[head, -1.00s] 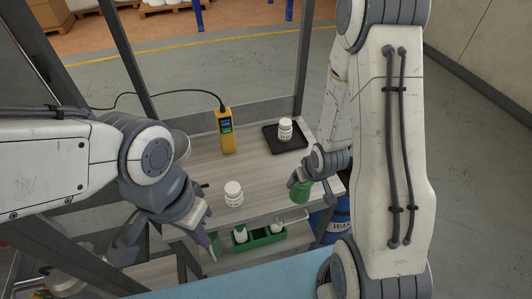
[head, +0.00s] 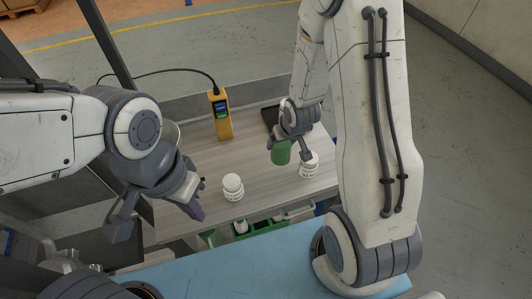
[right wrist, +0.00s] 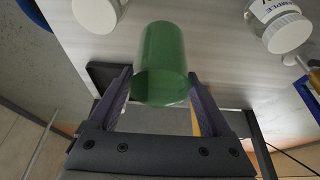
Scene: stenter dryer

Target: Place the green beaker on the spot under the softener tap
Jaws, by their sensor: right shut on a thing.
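The green beaker (head: 281,153) is between the fingers of my right gripper (head: 290,150), which is shut on it above the right part of the grey worktop (head: 262,162). In the right wrist view the beaker (right wrist: 160,60) fills the middle, with a finger on each side. My left gripper (head: 157,213) is open and empty, left of the worktop's front. I cannot make out the softener tap or the spot under it.
One white jar (head: 232,187) stands near the worktop's front edge; another (head: 309,165) is right of the beaker. A yellow handheld device (head: 220,115) stands at the back. A black tray (head: 269,117) is partly hidden behind my right arm. A green bin (head: 262,228) is below the front edge.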

